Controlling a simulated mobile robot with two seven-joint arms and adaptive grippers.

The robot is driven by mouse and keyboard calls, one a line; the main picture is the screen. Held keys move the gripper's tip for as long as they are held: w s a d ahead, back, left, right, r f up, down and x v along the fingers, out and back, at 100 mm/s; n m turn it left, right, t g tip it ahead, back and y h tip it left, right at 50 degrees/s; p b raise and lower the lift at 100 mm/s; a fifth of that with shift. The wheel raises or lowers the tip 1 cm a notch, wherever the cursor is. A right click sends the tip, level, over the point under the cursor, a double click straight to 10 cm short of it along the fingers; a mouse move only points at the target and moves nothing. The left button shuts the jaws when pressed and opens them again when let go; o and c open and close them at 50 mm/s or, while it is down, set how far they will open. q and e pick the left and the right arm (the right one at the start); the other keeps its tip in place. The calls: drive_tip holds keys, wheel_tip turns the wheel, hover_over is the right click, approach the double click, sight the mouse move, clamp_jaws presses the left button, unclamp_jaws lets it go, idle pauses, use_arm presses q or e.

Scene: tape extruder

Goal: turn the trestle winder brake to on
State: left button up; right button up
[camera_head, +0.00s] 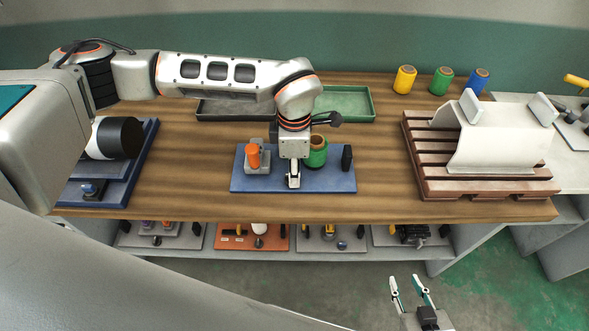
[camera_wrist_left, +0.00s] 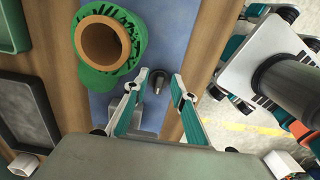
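A blue base plate (camera_head: 325,181) sits mid-bench, carrying a green spool (camera_head: 316,152), an orange cylinder on a grey block (camera_head: 253,157) and a black upright block (camera_head: 347,157). No label shows which part is the brake. My left gripper (camera_head: 293,184) points down over the plate's front middle. In the left wrist view the left gripper (camera_wrist_left: 159,76) is open, with a small dark knob (camera_wrist_left: 158,79) between its fingertips, apparently apart from both. The green spool (camera_wrist_left: 108,42) stands just left of it. My right gripper (camera_head: 406,279) is open and empty in front of the bench.
Green and grey trays (camera_head: 348,103) lie behind the plate. Yellow, green and blue spools (camera_head: 442,81) stand at the back. A white curved piece (camera_head: 495,140) rests on a brown slatted base at right. A blue unit (camera_head: 145,150) stands at left. Several small stations fill the lower shelf.

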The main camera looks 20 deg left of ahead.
use_arm(q)
clamp_jaws()
drive_tip(key=shift+m, duration=0.3)
drive_tip(key=m, duration=0.3)
drive_tip(key=shift+s+m, duration=0.1)
drive_tip(key=shift+m, duration=0.2)
drive_tip(key=m, duration=0.3)
drive_tip(key=shift+s+r+m, duration=0.1)
drive_tip(key=shift+m, duration=0.2)
drive_tip(key=m+p, duration=0.1)
drive_tip(key=m, duration=0.4)
drive_tip(key=shift+s, duration=0.2)
drive_tip(key=shift+a+m+p, duration=0.2)
drive_tip(key=shift+m+p, duration=0.1)
drive_tip(key=shift+m, duration=2.2)
